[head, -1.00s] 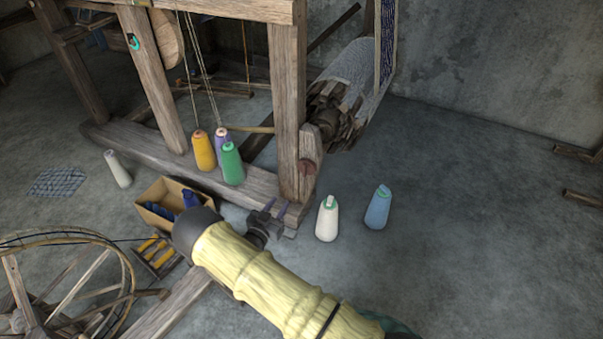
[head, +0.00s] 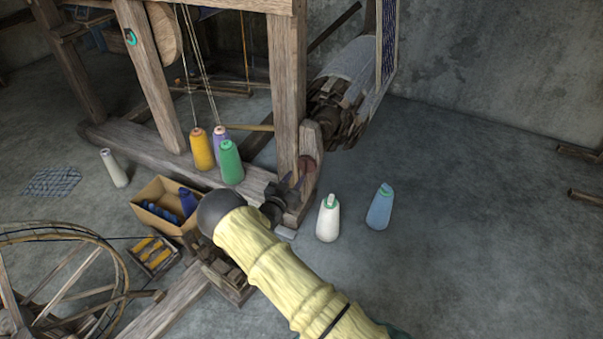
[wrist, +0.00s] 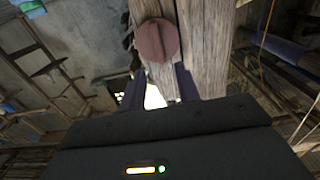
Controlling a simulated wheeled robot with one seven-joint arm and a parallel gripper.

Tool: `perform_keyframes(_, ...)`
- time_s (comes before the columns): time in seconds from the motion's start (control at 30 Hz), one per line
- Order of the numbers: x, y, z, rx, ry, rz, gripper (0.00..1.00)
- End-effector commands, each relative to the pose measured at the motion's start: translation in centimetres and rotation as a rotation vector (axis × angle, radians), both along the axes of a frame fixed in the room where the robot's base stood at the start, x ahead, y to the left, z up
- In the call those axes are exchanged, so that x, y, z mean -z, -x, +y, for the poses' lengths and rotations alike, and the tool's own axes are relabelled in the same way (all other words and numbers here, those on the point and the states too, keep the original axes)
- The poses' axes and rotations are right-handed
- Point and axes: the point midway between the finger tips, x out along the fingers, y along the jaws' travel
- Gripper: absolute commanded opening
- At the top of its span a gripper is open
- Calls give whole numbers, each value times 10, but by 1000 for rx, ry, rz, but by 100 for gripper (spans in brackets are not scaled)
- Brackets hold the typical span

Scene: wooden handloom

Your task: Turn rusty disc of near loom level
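The rusty disc (head: 308,166) is a reddish-brown round piece on the front post of the near wooden loom (head: 285,85). In the wrist view the disc (wrist: 157,40) shows face-on against the wood, with a thin upright ridge across its middle. The disc lies beyond and above the fingertips. Contact is not visible.
Yellow, purple and green cones (head: 230,163) stand on the loom's base beam. A cardboard box (head: 150,190) and a spinning wheel (head: 60,285) are at left.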

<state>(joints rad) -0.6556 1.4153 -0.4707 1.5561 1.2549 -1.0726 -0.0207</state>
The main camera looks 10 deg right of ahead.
Motion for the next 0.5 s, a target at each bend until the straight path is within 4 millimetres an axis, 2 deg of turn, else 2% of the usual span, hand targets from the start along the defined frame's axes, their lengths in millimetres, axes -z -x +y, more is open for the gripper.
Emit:
perform_keyframes(0.3,2,-41,-30,1,-1,-2,33)
perform_keyframes(0.5,0,-48,-35,-1,-1,1,33)
